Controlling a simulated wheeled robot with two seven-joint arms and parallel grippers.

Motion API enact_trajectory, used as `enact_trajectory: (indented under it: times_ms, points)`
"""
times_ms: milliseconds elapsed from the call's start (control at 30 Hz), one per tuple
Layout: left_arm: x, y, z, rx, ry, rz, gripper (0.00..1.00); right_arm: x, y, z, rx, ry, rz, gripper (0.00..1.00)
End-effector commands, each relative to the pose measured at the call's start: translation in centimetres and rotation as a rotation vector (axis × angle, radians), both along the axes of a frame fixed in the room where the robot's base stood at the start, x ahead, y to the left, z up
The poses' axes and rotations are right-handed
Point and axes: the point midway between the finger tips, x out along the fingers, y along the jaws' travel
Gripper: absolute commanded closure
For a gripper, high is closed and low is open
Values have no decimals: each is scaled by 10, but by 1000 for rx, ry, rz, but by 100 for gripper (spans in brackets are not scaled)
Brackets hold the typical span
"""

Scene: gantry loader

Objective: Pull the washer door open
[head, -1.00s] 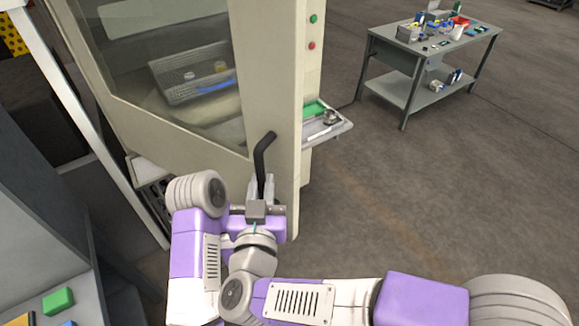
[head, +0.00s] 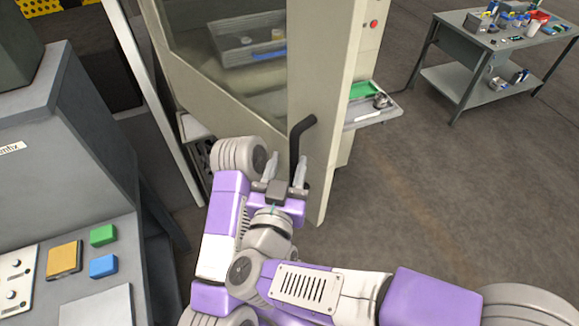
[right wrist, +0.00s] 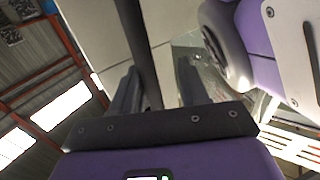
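The washer door (head: 240,115) is a cream panel with a large window. Its black bent handle (head: 296,145) stands near the panel's right edge. My right gripper (head: 285,158) is at the lower part of the handle, with its two grey fingers spread. In the right wrist view the dark handle bar (right wrist: 138,45) runs up between the fingers (right wrist: 158,80), closer to the left one, and a gap shows on its right. I cannot tell whether the left finger touches it. How far the door stands open is unclear. My left gripper is out of view.
A grey control console (head: 70,160) with green and blue blocks stands at the left. A small tray (head: 372,108) juts out right of the door. A grey workbench (head: 450,50) with tools stands at the back right. The floor at right is clear.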

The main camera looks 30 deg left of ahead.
Motion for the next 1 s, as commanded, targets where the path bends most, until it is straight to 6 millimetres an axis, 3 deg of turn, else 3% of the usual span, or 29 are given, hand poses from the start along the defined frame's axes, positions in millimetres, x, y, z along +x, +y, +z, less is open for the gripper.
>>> enact_trajectory:
  times_ms: [367,700,1000]
  points:
    - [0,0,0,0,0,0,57,-5,-2,-1,-1,2,-1,59]
    - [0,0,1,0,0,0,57,-57,-15,0,-1,0,3,59]
    - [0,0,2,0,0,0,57,-73,-21,-1,-1,1,0,59]
